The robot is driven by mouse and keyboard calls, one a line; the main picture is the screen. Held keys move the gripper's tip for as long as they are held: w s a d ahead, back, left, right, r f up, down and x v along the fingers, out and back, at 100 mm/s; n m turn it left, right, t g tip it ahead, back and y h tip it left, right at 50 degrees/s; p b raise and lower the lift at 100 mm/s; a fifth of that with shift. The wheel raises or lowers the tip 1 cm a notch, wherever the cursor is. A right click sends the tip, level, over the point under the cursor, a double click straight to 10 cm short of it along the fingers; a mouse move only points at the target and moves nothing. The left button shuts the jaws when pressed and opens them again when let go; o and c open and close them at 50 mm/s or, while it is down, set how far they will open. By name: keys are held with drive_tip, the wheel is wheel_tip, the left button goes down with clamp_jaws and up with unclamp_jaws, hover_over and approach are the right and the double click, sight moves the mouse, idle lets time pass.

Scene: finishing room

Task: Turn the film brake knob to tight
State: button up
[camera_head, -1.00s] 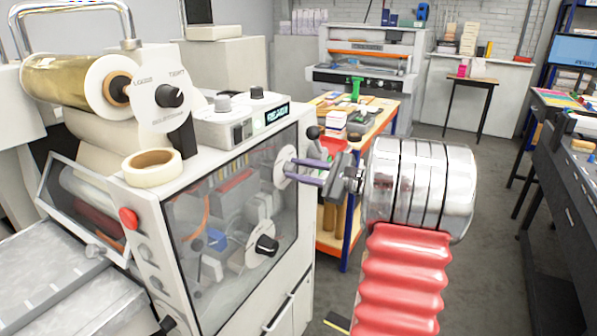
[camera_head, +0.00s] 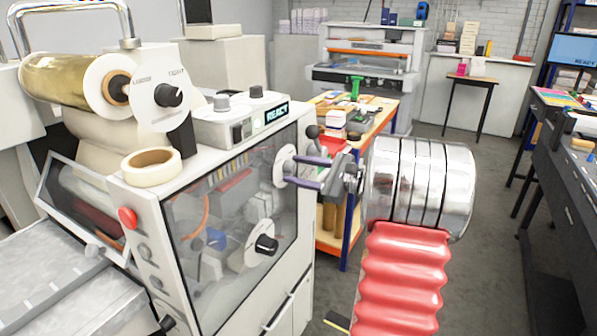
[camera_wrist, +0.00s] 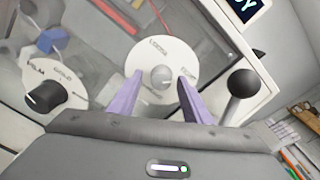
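A white dial (camera_head: 285,160) with a small round grey knob sits on the machine's clear side cover. In the wrist view the knob (camera_wrist: 161,77) shows between my finger tips; its disc carries small labels, too blurred to read surely. My gripper (camera_head: 291,171) has its two purple fingers apart, one on each side of the knob. I cannot tell whether they touch it; a gap shows in the wrist view (camera_wrist: 160,80). Another dial (camera_head: 169,95), marked LOOSE and TIGHT, stands beside the gold roll (camera_head: 68,78); its black knob's white mark points up right, toward TIGHT.
A black knob (camera_head: 266,244) sits lower on the cover; in the wrist view its disc (camera_wrist: 45,92) seems to read FILM and GOLD. A black ball-ended lever (camera_wrist: 241,84) stands close to the right finger. A tape roll (camera_head: 151,167) lies on the machine top.

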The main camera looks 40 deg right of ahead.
drive_tip(key=shift+r, duration=0.1)
drive_tip(key=f+v, duration=0.1)
drive_tip(key=v, duration=1.2)
drive_tip(key=shift+s+r, duration=0.4)
drive_tip(key=shift+d, duration=0.15)
wheel_tip(320, 180, down, 8)
drive_tip(key=s+a+n+g, duration=0.2)
drive_tip(key=a+g, duration=0.1)
drive_tip(key=s+a+f+n+g+h, duration=0.1)
drive_tip(key=s+a+f+n+g, duration=0.2)
drive_tip(key=a, duration=0.4)
drive_tip(key=s+a+f+n+g, duration=0.1)
drive_tip(key=a+f+n+g, duration=0.3)
drive_tip(key=a, duration=0.3)
drive_tip(key=s+a+r+n+h, duration=0.1)
drive_tip(key=a+r+n, duration=0.1)
drive_tip(key=a+n, duration=0.3)
drive_tip(key=s+a+r+n+h, duration=0.2)
drive_tip(key=a+n, duration=0.4)
drive_tip(key=a, duration=0.5)
drive_tip(key=s+a+r+n+h, duration=0.1)
drive_tip(key=a+r+n, duration=0.3)
drive_tip(key=a, duration=0.5)
drive_tip(key=shift+s+r+n+g+h, duration=0.3)
drive_tip(key=shift+s+n+h, duration=0.1)
drive_tip(key=shift+s+n, duration=0.4)
drive_tip(key=shift+w+a, duration=0.1)
drive_tip(key=shift+c, duration=0.2)
